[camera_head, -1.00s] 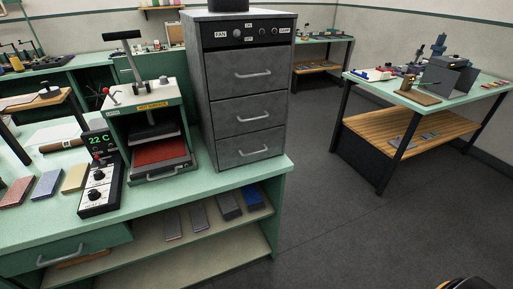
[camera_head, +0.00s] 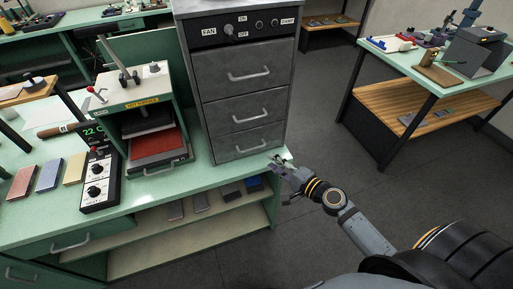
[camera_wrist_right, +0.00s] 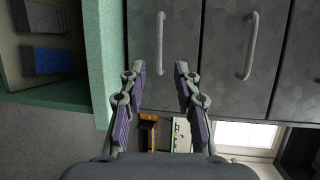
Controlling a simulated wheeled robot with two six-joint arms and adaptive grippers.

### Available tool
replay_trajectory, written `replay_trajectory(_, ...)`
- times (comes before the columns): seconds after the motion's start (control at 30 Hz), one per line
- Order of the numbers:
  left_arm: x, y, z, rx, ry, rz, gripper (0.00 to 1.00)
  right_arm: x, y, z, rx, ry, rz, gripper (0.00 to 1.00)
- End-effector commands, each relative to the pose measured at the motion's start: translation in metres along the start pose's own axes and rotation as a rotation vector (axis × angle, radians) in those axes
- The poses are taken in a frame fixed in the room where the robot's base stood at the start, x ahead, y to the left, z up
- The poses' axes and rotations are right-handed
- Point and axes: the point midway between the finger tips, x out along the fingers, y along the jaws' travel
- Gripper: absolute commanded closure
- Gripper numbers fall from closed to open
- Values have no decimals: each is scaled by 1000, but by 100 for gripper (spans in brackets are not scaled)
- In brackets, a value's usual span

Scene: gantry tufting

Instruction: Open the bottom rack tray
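The grey rack (camera_head: 190,100) stands on the green bench with three drawer trays stacked in its front. The bottom tray (camera_head: 228,143) is closed and has a pale bar handle (camera_head: 250,147). My right gripper (camera_head: 277,163) is just below and right of that handle, by the bench's right edge. In the right wrist view, turned sideways, the bottom tray's handle (camera_wrist_right: 160,42) lies ahead, between the lines of the open fingers (camera_wrist_right: 160,70). The fingers look empty and apart from the handle. The middle tray's handle (camera_wrist_right: 251,45) is farther right. My left gripper is out of view.
A small hot press (camera_head: 140,118) and a black controller (camera_head: 99,178) stand left of the rack on the bench (camera_head: 150,195). Blocks lie on the shelf below. Open floor (camera_head: 320,130) separates the bench from another table (camera_head: 400,60) at right.

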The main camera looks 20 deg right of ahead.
Motion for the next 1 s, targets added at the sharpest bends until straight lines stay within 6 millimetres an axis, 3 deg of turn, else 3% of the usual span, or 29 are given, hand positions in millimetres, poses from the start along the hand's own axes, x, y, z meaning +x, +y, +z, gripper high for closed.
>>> replay_trajectory(0.2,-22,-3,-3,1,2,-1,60,45,-7,2,6,-1,-5,68)
replay_trajectory(0.43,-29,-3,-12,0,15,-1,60,84,-2,1,2,0,0,68)
replay_trajectory(0.83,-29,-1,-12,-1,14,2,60,95,0,1,-1,-1,1,68)
replay_trajectory(1.0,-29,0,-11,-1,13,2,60,95,0,1,-1,-1,2,92)
